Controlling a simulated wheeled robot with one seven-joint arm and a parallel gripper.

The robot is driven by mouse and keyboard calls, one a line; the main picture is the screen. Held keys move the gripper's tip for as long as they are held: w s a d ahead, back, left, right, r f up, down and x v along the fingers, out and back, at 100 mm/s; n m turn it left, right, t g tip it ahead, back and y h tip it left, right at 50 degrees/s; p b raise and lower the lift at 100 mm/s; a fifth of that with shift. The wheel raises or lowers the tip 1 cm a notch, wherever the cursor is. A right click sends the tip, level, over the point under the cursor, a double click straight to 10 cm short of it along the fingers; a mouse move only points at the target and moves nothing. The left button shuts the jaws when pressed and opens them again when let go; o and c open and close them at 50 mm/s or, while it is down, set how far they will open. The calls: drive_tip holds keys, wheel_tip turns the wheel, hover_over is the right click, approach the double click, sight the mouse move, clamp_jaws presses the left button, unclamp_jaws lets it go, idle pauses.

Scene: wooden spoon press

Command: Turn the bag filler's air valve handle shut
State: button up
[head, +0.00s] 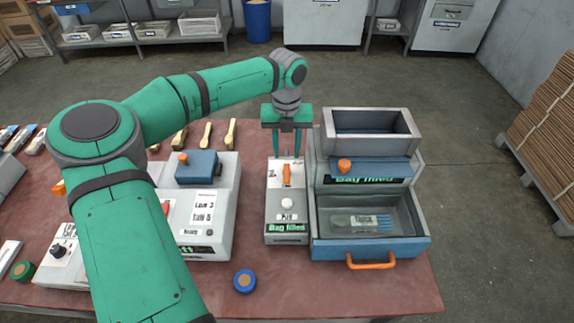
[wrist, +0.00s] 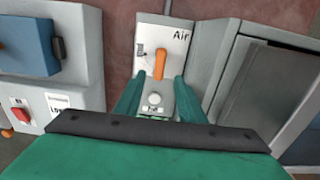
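The bag filler's air valve handle (head: 287,175) is a small orange lever on the sloped top of a grey and white control box (head: 286,238). In the wrist view the orange handle (wrist: 159,66) lies lengthwise along the box, below the "Air" label. My gripper (head: 287,156) points down over the box's far end. Its two green fingers are apart and empty. In the wrist view the handle shows between and just beyond the fingertips of my gripper (wrist: 160,78). I cannot tell whether they touch it or how high they are above it.
The bag filler (head: 370,250) stands right of the box, with a hopper and a blue drawer holding a bag. A white machine (head: 207,243) with a blue head stands left. A round white button (head: 287,203) sits nearer than the handle. A blue roll (head: 245,281) lies in front.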

sight(287, 171)
wheel_tip(287, 171, down, 9)
drive_tip(key=shift+r, duration=0.2)
idle(0.3)
clamp_jaws()
